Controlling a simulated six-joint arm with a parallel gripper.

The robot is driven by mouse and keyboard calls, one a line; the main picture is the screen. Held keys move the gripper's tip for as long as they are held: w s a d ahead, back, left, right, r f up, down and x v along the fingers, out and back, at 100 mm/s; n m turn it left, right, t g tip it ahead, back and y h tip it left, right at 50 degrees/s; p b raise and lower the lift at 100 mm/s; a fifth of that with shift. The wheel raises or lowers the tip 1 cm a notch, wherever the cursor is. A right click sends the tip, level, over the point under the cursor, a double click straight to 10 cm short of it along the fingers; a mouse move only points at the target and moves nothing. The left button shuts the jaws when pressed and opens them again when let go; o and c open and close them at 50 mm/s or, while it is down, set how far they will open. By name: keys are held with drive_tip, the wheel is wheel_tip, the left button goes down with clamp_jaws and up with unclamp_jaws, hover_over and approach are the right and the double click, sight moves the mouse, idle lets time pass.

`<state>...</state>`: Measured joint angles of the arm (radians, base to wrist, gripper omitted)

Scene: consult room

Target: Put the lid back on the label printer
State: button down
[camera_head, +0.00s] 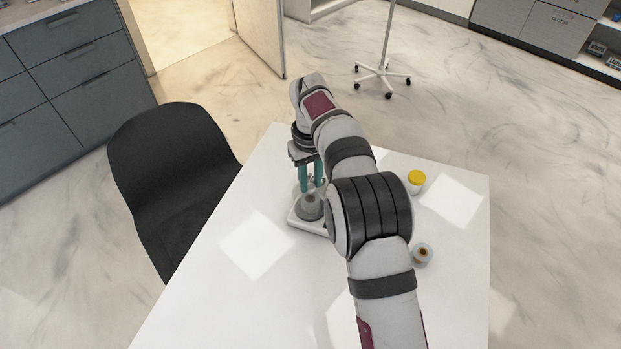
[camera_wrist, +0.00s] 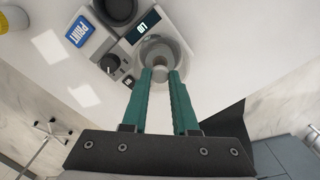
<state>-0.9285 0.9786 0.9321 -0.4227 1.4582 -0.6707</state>
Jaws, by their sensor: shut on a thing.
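The label printer is a pale flat unit on the white table; its base (camera_head: 296,217) shows left of my arm in the head view. In the head view my gripper (camera_head: 311,188) is directly above the lid (camera_head: 309,208). The lid is over the printer's edge beside the label; I cannot tell whether it is seated.
A yellow-capped jar (camera_head: 416,181) and a small cup (camera_head: 422,254) stand right of my arm. A dark round part (camera_wrist: 116,8) is at the wrist view's top edge. A black chair (camera_head: 175,170) is left of the table. The table's left front is clear.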

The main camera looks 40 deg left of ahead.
drive_tip(key=shift+c, duration=0.6)
unclamp_jaws()
drive_tip(key=shift+r, duration=3.55)
drive_tip(key=shift+c, duration=0.2)
clamp_jaws()
